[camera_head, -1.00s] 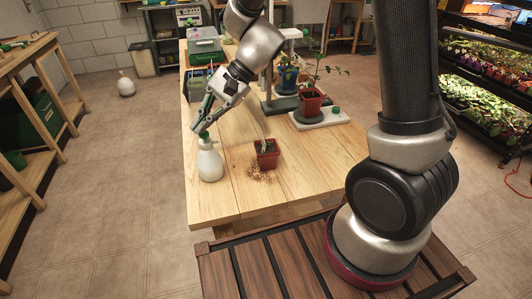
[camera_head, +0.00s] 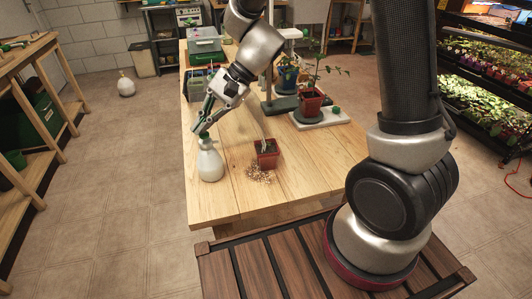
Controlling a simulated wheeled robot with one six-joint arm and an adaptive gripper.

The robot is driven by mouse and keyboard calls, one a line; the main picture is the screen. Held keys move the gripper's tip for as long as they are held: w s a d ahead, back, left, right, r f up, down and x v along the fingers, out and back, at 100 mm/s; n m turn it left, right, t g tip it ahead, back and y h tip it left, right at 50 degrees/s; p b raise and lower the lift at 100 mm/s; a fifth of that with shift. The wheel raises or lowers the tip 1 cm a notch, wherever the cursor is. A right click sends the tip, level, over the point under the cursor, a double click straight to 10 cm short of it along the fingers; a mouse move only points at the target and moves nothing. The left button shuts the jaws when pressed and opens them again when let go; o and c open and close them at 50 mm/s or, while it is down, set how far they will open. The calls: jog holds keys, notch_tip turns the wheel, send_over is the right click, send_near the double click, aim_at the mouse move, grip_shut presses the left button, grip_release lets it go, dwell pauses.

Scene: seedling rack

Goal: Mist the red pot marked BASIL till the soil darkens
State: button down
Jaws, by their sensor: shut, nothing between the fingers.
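A second red pot (camera_head: 311,106) with a taller green plant stands farther back. Lettering on either pot is too small to read, so I cannot tell which is marked BASIL. The soil colour is not clear.
Crumbs (camera_head: 258,175) lie spilled before the nearer pot. The table's front (camera_head: 300,182) is clear.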

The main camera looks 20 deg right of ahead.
aim_at(207, 136)
jog(key=shift+r, duration=0.2)
jog(key=shift+r, duration=3)
jog(key=shift+d+f+n, duration=0.15)
jog(key=shift+d+n, duration=0.15)
jog(key=s+d+r+n+t+h, duration=0.2)
jog(key=s+d, duration=0.3)
jog(key=d, duration=0.5)
jog(key=s+d+r+n+t+h, duration=0.2)
jog(key=s+d+r+h, duration=0.1)
jog(key=d, duration=0.8)
jog(key=s+d+r+n+t+h, duration=0.2)
jog(key=s+d+h, duration=0.2)
jog(key=s+d, duration=0.3)
jog(key=d, duration=0.4)
jog(key=shift+s+r, duration=0.2)
